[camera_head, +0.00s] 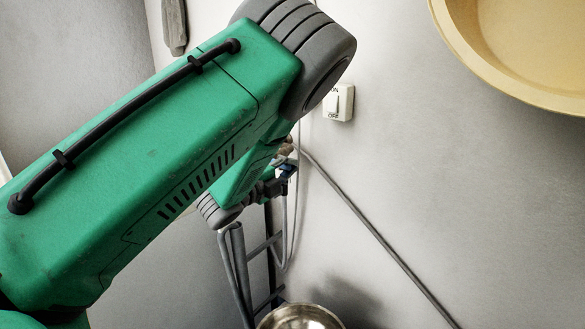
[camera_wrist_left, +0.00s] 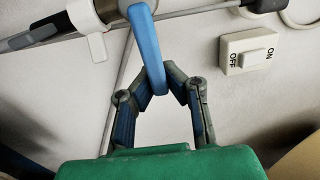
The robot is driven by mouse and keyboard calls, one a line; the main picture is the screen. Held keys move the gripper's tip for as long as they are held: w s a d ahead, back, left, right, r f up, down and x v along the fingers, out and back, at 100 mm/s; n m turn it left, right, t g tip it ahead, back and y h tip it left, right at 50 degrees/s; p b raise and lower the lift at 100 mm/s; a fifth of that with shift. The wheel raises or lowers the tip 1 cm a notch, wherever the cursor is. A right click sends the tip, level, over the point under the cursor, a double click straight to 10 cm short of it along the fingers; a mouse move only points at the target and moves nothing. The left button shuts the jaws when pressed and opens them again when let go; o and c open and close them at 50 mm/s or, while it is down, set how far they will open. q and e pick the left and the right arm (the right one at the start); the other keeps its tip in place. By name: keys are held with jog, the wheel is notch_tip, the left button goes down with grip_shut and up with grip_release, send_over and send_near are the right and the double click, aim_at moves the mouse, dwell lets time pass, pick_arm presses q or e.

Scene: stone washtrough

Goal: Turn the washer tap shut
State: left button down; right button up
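The washer tap's blue lever (camera_wrist_left: 146,40) shows in the left wrist view, hanging down across the pale horizontal pipe. My left gripper (camera_wrist_left: 160,78) has its fingertips drawn in close on both sides of the lever's lower end, and looks shut on it. In the head view, my green left arm covers much of the left side. The gripper (camera_head: 277,183) is small and partly hidden beyond it, with a bit of the blue lever (camera_head: 288,169) at its tip. My right gripper is in neither view.
A white ON/OFF switch (camera_head: 339,103) is on the wall right of my arm; it also shows in the wrist view (camera_wrist_left: 249,52). A grey hose (camera_head: 380,240) runs down the wall. A tan basin (camera_head: 470,35) is at upper right. A metal bowl (camera_head: 300,317) is at the bottom.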

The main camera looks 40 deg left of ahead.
pick_arm(q)
jog(key=c, duration=1.7)
grip_release()
jog(key=shift+s+a+f, duration=0.25)
jog(key=shift+s+f, duration=0.05)
jog(key=shift+o, duration=0.7)
jog(key=shift+s+a+r, duration=0.1)
jog(key=shift+s+a, duration=0.05)
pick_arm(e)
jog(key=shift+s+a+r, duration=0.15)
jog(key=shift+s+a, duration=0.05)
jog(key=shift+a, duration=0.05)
pick_arm(q)
jog(key=s, duration=1.1)
jog(key=shift+s+a, duration=0.3)
jog(key=shift+s, duration=0.1)
jog(key=shift+d, duration=0.1)
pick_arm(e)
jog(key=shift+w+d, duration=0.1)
